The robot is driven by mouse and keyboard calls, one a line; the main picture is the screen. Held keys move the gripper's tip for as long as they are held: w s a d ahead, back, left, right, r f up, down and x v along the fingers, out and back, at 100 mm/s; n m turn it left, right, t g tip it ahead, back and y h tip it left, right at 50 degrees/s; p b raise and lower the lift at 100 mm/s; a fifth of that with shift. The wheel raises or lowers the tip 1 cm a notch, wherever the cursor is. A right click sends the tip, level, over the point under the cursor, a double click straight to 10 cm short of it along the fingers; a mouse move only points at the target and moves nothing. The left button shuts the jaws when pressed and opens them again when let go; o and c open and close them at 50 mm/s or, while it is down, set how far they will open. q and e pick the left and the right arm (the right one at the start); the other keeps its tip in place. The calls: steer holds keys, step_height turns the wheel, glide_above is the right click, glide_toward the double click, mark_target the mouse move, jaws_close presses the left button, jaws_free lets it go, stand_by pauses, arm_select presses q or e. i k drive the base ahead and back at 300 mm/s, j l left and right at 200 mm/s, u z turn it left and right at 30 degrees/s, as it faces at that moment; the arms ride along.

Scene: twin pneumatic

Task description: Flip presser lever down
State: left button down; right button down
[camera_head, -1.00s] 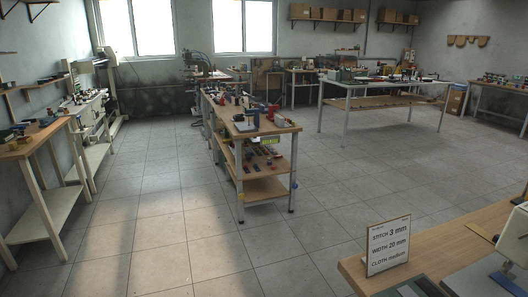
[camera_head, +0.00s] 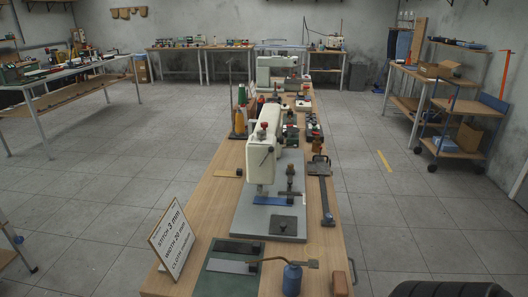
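A cream sewing machine (camera_head: 258,172) stands on a grey base plate (camera_head: 250,222) on the long wooden bench, its near end facing me. A small dark part (camera_head: 270,151) sits on its near end, and a red-topped knob (camera_head: 264,126) is on top. The presser lever is too small to make out, so I cannot tell whether it is up or down. A blue piece (camera_head: 274,201) lies on the base plate below the machine's head. Neither of my grippers is in view.
A white sign (camera_head: 172,240) stands at the bench's near left. A blue oil can (camera_head: 292,277) is at the near edge. Thread cones (camera_head: 240,115) and a second machine (camera_head: 277,70) stand farther back. A shelf cart (camera_head: 462,125) is at the right. Floor beside the bench is clear.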

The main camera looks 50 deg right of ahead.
mark_target(271, 150)
steer(key=i+j+z, duration=0.25)
steer(key=z, duration=0.2)
steer(key=i+j+z, duration=0.25)
steer(key=j+z, duration=0.2)
steer(key=i+j+z, duration=0.25)
steer(key=j+z, duration=0.2)
steer(key=j, duration=0.1)
